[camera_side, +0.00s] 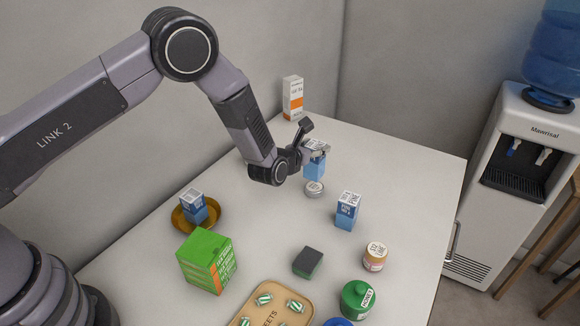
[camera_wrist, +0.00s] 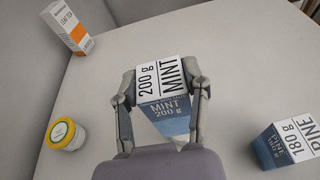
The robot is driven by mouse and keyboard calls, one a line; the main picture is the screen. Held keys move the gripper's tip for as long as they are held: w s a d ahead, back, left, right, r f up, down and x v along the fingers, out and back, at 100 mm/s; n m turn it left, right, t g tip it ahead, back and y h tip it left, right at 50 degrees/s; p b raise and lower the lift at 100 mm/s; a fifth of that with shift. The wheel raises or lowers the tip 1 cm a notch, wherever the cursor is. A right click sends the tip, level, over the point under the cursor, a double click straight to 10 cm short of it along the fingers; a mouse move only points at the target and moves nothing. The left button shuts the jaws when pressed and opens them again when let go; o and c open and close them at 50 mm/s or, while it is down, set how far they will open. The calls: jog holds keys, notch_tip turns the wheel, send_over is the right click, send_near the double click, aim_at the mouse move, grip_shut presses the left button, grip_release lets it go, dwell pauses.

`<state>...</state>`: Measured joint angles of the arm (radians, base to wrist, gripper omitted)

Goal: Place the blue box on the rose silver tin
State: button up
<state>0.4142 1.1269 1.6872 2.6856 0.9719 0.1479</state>
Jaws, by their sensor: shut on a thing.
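A blue box with a white top (camera_side: 315,168), marked MINT 200 g in the wrist view (camera_wrist: 166,108), is held in my gripper (camera_side: 314,150). My gripper's two fingers (camera_wrist: 165,88) are shut on opposite sides of the box near its top. A small round silver tin with a pale label (camera_side: 314,189) sits on the counter. In the side view it shows just below the held box; I cannot tell whether they touch. Its label is too small to read.
A third blue box (camera_side: 193,207) is in a brown bowl (camera_side: 211,225). A green box (camera_side: 207,262) is nearer.

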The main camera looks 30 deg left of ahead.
aim_at(315, 159)
jog(key=shift+w+f, duration=0.25)
jog(key=shift+f, duration=1.55)
jog(key=shift+f, duration=0.15)
jog(key=o, duration=1.2)
